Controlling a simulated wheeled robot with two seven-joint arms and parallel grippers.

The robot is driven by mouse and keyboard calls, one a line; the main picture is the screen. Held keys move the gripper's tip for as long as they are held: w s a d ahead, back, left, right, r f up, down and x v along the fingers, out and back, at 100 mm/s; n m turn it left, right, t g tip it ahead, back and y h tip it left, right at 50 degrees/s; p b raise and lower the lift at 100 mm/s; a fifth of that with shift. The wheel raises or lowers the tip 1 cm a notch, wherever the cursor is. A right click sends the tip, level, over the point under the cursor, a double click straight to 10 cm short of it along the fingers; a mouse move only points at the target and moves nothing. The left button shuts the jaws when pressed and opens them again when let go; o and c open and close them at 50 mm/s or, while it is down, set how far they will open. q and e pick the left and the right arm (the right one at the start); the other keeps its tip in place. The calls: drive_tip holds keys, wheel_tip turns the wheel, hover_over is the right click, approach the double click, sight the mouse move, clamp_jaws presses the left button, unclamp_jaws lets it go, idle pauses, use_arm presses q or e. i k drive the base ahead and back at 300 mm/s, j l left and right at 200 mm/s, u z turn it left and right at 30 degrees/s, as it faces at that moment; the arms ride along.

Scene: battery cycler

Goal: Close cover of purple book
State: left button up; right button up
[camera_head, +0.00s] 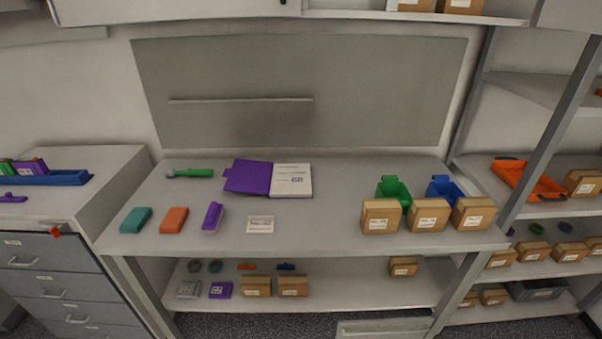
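The purple book (249,178) lies open on the workbench, left of its middle and toward the back. Its purple cover is spread out to the left, and the white printed page (291,180) faces up on the right. Nothing touches or covers the book. Neither my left gripper nor my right gripper is in the view.
On the bench (320,232) are a green-handled tool (190,173), teal block (136,220), orange block (174,220), purple brush-like item (213,217) and white card (260,224). Cardboard boxes (428,215), a green bin (393,190) and a blue bin (443,188) stand right.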

sight(245, 176)
drive_tip(key=j+z, duration=0.1)
drive_tip(key=j, duration=0.6)
drive_tip(key=j+z, duration=0.15)
drive_tip(key=j, duration=0.55)
drive_tip(key=j+z, duration=0.1)
drive_tip(key=j, duration=0.55)
drive_tip(key=k+j+z, duration=0.15)
drive_tip(key=j, duration=0.55)
drive_tip(key=i+j+u, duration=0.1)
drive_tip(key=i+j, duration=0.2)
drive_tip(key=i+j+u, duration=0.15)
drive_tip(key=i, duration=0.4)
drive_tip(key=j, duration=0.1)
